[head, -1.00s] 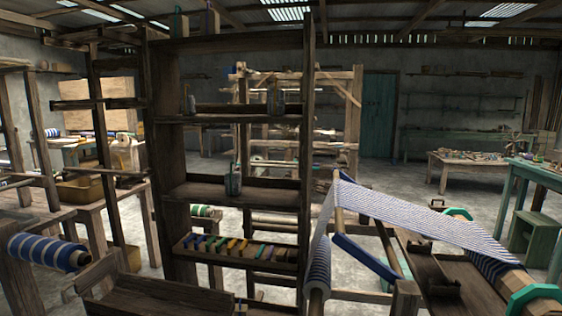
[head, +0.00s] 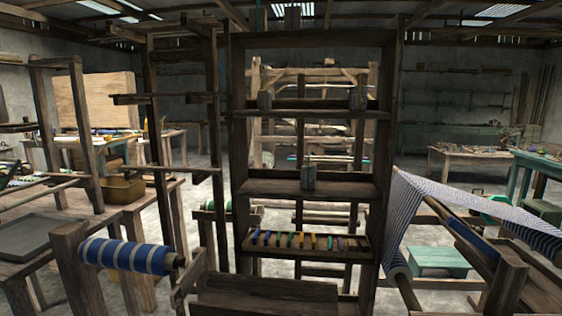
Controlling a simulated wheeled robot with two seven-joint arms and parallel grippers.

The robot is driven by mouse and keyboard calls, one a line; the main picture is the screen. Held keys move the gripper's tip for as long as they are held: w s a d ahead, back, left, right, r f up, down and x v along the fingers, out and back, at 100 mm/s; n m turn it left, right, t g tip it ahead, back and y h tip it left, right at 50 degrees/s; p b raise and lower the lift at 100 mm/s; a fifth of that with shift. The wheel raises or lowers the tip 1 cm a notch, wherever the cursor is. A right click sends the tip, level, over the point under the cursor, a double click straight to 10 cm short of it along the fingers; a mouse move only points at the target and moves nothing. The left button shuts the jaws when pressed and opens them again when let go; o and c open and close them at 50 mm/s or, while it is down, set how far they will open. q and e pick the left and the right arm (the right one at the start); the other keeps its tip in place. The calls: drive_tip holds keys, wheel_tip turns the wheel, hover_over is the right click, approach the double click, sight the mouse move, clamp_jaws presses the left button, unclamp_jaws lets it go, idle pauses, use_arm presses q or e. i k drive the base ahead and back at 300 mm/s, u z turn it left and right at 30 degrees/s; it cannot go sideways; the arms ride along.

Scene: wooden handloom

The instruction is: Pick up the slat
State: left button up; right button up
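Neither of my grippers shows in the head view. No single loose piece can be made out for certain as the slat. Straight ahead stands a tall dark wooden shelf unit (head: 311,189). Its lower shelf holds a row of several small coloured pieces (head: 309,241), in yellow, green, blue and dark tones. They are too small to tell what they are.
A blue-and-white striped cloth roll (head: 126,256) lies on a wooden frame at the left front. Striped cloth (head: 470,205) stretches over a loom at the right. A grey tray (head: 30,238) lies on the left table. Grey floor shows between the furniture.

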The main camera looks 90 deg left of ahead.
sight(125, 167)
drive_tip(key=k, duration=1.3)
drive_tip(key=u, duration=1.95)
